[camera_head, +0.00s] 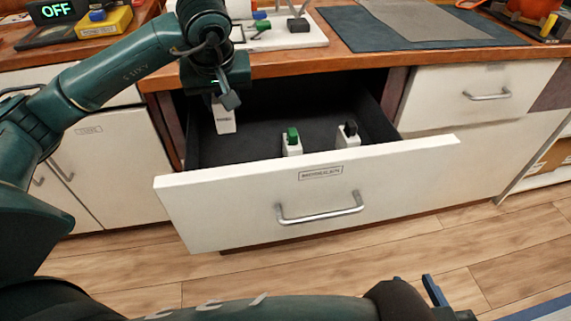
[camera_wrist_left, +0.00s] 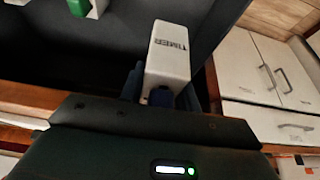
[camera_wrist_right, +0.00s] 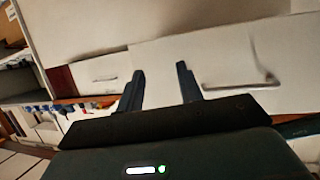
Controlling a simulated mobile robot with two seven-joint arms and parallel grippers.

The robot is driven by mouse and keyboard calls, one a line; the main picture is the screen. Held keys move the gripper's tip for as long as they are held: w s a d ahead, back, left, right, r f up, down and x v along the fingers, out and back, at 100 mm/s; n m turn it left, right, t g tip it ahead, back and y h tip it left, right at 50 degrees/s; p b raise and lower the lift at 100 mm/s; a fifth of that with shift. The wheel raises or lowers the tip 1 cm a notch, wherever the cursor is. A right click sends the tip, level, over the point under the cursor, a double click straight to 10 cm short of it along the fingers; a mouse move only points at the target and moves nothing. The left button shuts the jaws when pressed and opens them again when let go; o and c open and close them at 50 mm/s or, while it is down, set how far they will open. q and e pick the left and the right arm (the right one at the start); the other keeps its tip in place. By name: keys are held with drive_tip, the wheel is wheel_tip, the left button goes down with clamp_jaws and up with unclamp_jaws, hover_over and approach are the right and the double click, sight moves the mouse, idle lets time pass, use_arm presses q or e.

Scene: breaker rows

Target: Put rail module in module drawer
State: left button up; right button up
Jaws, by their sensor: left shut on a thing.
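The open module drawer (camera_head: 240,198) has a label on its white front and a dark inside. My left gripper (camera_head: 226,96) is shut on a white rail module (camera_head: 224,120), held upright over the left part of the drawer. In the left wrist view the module (camera_wrist_left: 168,55) reads TIMER and has a blue part (camera_wrist_left: 161,97) between the fingers (camera_wrist_left: 160,90). Whether its lower end touches the drawer floor I cannot tell. My right gripper (camera_head: 432,291) is low in front of the drawer; in the right wrist view (camera_wrist_right: 160,85) its fingers are apart and empty.
A green-topped module (camera_head: 292,146) and a black-topped module (camera_head: 347,136) stand in the drawer near its front. The drawer floor behind them is clear. The wooden counter (camera_head: 290,65) edge overhangs the drawer's back. A closed drawer (camera_head: 440,97) is at the right.

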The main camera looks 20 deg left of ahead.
use_arm(q)
drive_tip(key=shift+a+f, duration=0.1)
drive_tip(key=shift+f, duration=0.45)
wheel_tip(320, 180, down, 12)
drive_tip(key=b, duration=0.2)
drive_tip(key=shift+f+b, duration=0.25)
drive_tip(key=shift+b, duration=0.15)
drive_tip(key=shift+f, duration=0.15)
drive_tip(key=w+a, duration=0.1)
drive_tip(key=w+a+f+b, duration=0.1)
drive_tip(key=w, duration=0.1)
drive_tip(key=shift+w, duration=0.25)
use_arm(e)
drive_tip(key=t, duration=0.1)
drive_tip(key=w+a+n+t+y, duration=0.1)
drive_tip(key=shift+w+f+t, duration=0.1)
drive_tip(key=shift+f+t, duration=0.2)
use_arm(q)
drive_tip(key=shift+f, duration=0.1)
